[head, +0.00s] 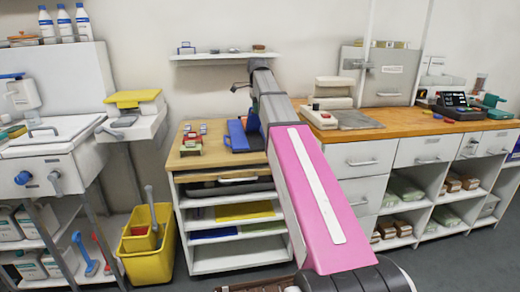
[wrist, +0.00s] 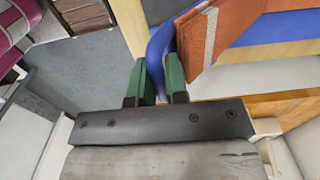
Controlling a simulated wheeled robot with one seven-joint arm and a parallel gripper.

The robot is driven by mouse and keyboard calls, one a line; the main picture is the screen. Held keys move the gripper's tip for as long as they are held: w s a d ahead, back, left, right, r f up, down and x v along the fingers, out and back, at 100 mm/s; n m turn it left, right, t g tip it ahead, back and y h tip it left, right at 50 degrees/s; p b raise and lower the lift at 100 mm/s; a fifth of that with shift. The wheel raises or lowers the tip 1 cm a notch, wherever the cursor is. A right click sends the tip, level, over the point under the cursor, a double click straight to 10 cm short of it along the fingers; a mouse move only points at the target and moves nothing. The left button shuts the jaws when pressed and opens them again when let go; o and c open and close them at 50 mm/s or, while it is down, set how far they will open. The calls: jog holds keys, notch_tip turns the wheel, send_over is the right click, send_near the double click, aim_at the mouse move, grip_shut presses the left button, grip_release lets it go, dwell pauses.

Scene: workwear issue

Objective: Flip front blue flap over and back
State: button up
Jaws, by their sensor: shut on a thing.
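The blue flap (wrist: 158,52) shows in the wrist view as a curved blue edge between the green fingertips of my gripper (wrist: 163,78). My gripper is shut on it. Beside the flap, touching or very close to the right finger, is a rust-orange cloth panel (wrist: 210,38) with a pale grey stripe. More blue material (wrist: 272,32) lies behind and right of the orange panel. In the head view the blue item (head: 237,134) stands partly raised on the wooden top of a cabinet. My arm hides its right side and my gripper there.
The wooden cabinet top (head: 189,160) holds small red and yellow items (head: 192,138) left of the blue item. A wall shelf (head: 222,56) hangs above. A yellow bucket (head: 146,240) stands on the left; a longer counter (head: 385,128) is on the right.

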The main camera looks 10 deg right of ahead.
jog(key=shift+w+r, duration=0.95)
jog(key=shift+w, duration=0.05)
jog(key=shift+w+r, duration=0.7)
jog(key=shift+w, duration=0.25)
jog(key=shift+w+r, duration=0.7)
jog(key=shift+w, duration=0.25)
jog(key=shift+w+r, duration=0.5)
jog(key=shift+w, duration=1.05)
jog(key=shift+w+r, duration=0.55)
jog(key=shift+w, duration=1.05)
jog(key=shift+w+r, duration=0.5)
jog(key=shift+w, duration=3.25)
jog(key=w, duration=0.2)
jog(key=w+f, duration=0.1)
jog(key=w, duration=0.2)
jog(key=shift+w+f, duration=0.15)
jog(key=shift+w, duration=0.05)
jog(key=shift+s, duration=0.1)
